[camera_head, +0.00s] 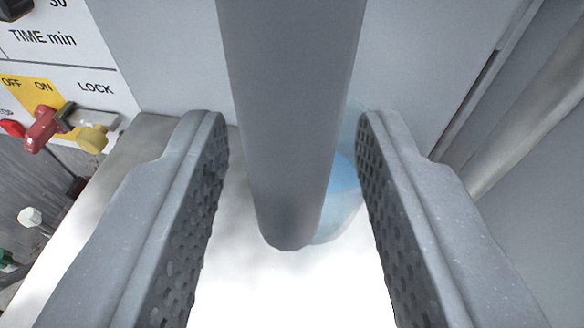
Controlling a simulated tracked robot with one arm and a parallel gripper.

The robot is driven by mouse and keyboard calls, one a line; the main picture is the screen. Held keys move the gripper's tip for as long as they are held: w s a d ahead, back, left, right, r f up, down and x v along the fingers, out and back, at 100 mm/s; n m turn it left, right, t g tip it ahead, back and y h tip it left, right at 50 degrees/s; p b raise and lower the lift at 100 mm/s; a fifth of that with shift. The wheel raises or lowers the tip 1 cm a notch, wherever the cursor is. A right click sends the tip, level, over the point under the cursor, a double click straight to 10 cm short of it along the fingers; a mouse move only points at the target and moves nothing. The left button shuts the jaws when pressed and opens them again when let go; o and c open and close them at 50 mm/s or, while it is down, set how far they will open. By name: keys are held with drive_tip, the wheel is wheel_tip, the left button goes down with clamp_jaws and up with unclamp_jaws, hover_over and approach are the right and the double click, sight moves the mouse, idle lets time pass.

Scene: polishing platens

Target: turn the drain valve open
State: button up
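My gripper (292,140) is open, its two perforated fingers pointing away from the camera. A thick grey round bar (290,130) hangs down between the fingers and ends in a rounded tip. A narrow gap shows on each side of it, and I see no contact. Whether this bar belongs to the drain valve I cannot tell; no part in view is labelled as a drain. A pale blue, see-through object (345,190) is partly hidden behind the bar and the right finger.
On the left, a panel (80,60) reads "TIME min", "OFF", "ON" and "LOCK". A red knob (42,129) and a yellow one (92,138) stick out from it. A bright pale surface (290,290) lies below; a grey pipe (530,120) runs along the right.

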drive_tip(key=shift+s, duration=0.1)
drive_tip(key=d+p+v, duration=0.1)
drive_tip(key=v, duration=1.2)
drive_tip(key=shift+s+a, duration=0.25)
drive_tip(key=shift+a, duration=0.25)
drive_tip(key=shift+r, duration=0.1)
drive_tip(key=w+a+r+n+h, duration=0.15)
drive_tip(key=w+r, duration=0.55)
drive_tip(key=r, duration=0.7)
drive_tip(key=w+a+r+h, duration=0.1)
drive_tip(key=a+r, duration=0.3)
drive_tip(key=r, duration=0.6)
drive_tip(key=w+a+r+h, duration=0.2)
drive_tip(key=a+r, duration=0.2)
drive_tip(key=r, duration=0.5)
drive_tip(key=s+a+r+m+y, duration=0.1)
drive_tip(key=s+a+r, duration=0.2)
drive_tip(key=a+r, duration=0.4)
drive_tip(key=s+a+r+m, duration=0.1)
drive_tip(key=s+a+r, duration=0.2)
drive_tip(key=a+r, duration=0.4)
drive_tip(key=s+a+r+n+y, duration=0.1)
drive_tip(key=s+a+r+y, duration=0.3)
drive_tip(key=s+a+r, duration=0.6)
drive_tip(key=shift+s+a+r, duration=0.25)
drive_tip(key=shift+s+a, duration=0.5)
drive_tip(key=shift+s, duration=0.05)
